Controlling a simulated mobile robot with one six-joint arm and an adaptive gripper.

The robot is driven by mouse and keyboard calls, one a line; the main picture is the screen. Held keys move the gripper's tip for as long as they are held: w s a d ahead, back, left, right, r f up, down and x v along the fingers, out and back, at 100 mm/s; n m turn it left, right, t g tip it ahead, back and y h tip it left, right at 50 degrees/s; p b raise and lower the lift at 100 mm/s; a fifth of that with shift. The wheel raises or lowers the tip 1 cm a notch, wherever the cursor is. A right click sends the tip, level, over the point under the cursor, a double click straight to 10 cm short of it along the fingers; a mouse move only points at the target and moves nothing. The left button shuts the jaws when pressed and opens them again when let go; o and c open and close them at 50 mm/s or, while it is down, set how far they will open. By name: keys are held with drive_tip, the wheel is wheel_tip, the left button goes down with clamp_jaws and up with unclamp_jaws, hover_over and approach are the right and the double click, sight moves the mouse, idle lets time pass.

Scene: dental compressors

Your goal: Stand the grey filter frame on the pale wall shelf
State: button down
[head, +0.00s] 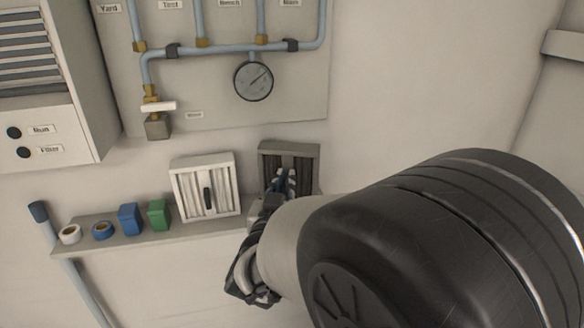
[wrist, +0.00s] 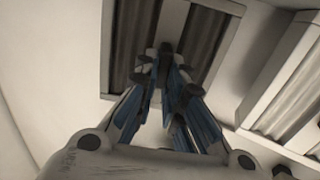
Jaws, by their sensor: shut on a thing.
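The grey filter frame (head: 289,148) has dark pleats and stands upright at the right part of the pale wall shelf (head: 134,237) in the head view. My gripper (head: 285,180) is in front of it, shut on its middle. In the wrist view the blue-padded fingers (wrist: 168,60) close on the middle bar of the grey frame (wrist: 218,42). My gripper and arm hide the frame's lower edge, so I cannot tell whether it touches the shelf.
A white filter (head: 206,188) with a dark handle stands just left of the grey frame, a narrow gap between them. Further left on the shelf are a green block (head: 159,214), a blue block (head: 130,219) and two tape rolls (head: 103,230). A gauge (head: 253,81) and pipes are above.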

drive_tip(key=shift+w+a+f, duration=0.1)
drive_tip(key=shift+w+f, duration=0.15)
drive_tip(key=shift+f, duration=0.3)
drive_tip(key=shift+s, duration=0.1)
drive_tip(key=shift+f+b, duration=0.25)
drive_tip(key=shift+b, duration=0.05)
drive_tip(key=c, duration=1.7)
unclamp_jaws()
drive_tip(key=shift+r, duration=0.15)
